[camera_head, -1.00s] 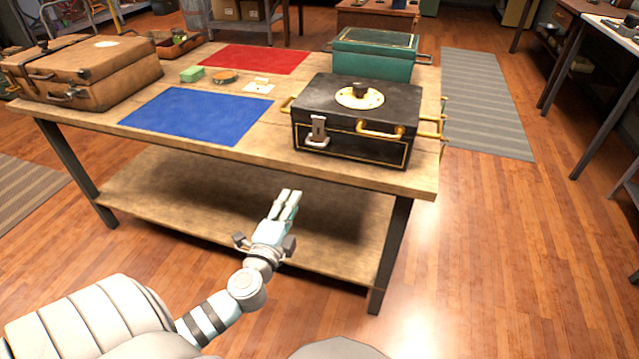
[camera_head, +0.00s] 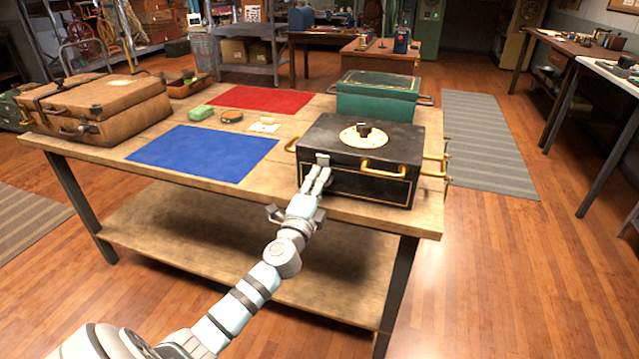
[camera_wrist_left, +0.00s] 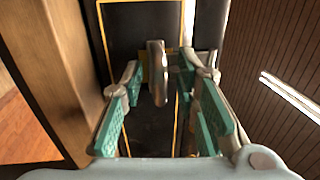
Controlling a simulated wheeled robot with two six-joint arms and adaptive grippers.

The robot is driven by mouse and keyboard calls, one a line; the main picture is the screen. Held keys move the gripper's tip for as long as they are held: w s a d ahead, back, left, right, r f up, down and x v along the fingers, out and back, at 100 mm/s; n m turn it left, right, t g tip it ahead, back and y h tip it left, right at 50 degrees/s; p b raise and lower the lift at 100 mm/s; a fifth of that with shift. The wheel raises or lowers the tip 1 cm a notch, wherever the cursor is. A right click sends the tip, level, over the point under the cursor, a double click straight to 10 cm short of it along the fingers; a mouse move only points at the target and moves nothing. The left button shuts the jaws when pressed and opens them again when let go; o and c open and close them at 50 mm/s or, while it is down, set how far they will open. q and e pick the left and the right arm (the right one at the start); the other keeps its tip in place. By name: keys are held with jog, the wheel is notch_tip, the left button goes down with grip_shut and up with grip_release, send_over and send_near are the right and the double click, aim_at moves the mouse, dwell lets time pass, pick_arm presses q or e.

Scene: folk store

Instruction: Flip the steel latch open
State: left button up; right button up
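The steel latch (camera_head: 323,159) is on the front of the black case (camera_head: 352,190), near its left end. In the left wrist view the latch (camera_wrist_left: 157,73) is a narrow metal piece on the dark case front (camera_wrist_left: 143,30). My left gripper (camera_head: 319,177) reaches up to the case front at the latch and hides its lower part. In the left wrist view my left gripper (camera_wrist_left: 161,78) is open, with one green-padded finger on each side of the latch. A gap shows between fingers and latch. My right gripper is out of view.
The case stands at the front right of the wooden table (camera_head: 250,194), with brass handles (camera_head: 382,168). A green box (camera_head: 377,98) stands behind it. A blue mat (camera_head: 203,152), a red mat (camera_head: 262,99) and a brown suitcase (camera_head: 103,110) lie to the left.

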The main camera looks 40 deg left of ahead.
pick_arm(q)
grip_shut()
jog(key=shift+p, duration=0.3)
dwell(0.3)
